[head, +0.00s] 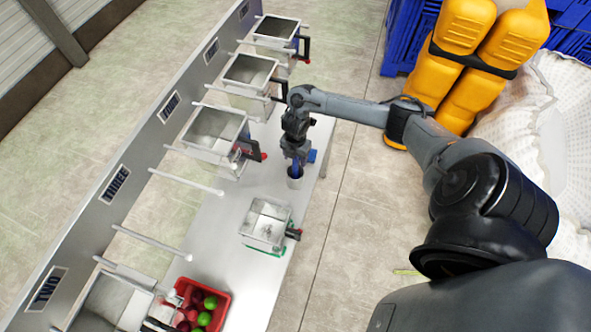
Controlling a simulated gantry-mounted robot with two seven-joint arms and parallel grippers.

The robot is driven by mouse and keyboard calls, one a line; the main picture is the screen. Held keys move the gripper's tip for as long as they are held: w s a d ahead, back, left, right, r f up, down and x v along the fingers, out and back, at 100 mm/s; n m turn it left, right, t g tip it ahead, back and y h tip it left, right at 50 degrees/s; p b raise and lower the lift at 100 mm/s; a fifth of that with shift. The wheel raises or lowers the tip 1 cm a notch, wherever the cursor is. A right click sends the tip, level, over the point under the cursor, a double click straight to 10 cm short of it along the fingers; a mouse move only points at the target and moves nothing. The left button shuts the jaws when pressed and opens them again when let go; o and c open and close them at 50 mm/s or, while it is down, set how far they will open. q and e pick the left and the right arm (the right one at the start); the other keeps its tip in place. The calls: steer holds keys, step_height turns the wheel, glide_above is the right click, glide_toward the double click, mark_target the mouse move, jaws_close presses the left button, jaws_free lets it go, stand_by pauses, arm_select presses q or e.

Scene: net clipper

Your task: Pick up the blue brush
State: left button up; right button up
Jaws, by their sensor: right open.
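A slim dark-blue upright piece, seemingly the blue brush (295,168), stands in a small pale cup (294,180) near the right edge of the metal table. My right gripper (296,160) points down right over the cup, with its jaws open around or just above the blue piece. The fingers are small and dark here, so I cannot tell whether they touch it. A brighter blue patch (311,156) shows just right of the gripper; I cannot tell what it belongs to. My left gripper is out of view.
A metal box with a red-and-black handle (266,222) sits on the table (215,258) below the cup. A red crate (205,298) holds red and green balls. Several metal bins hang along the numbered rail at left. Yellow-orange floats (460,60) lie at upper right.

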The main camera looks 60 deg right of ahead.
steer(key=shift+f, duration=0.1)
steer(key=c, duration=1.1)
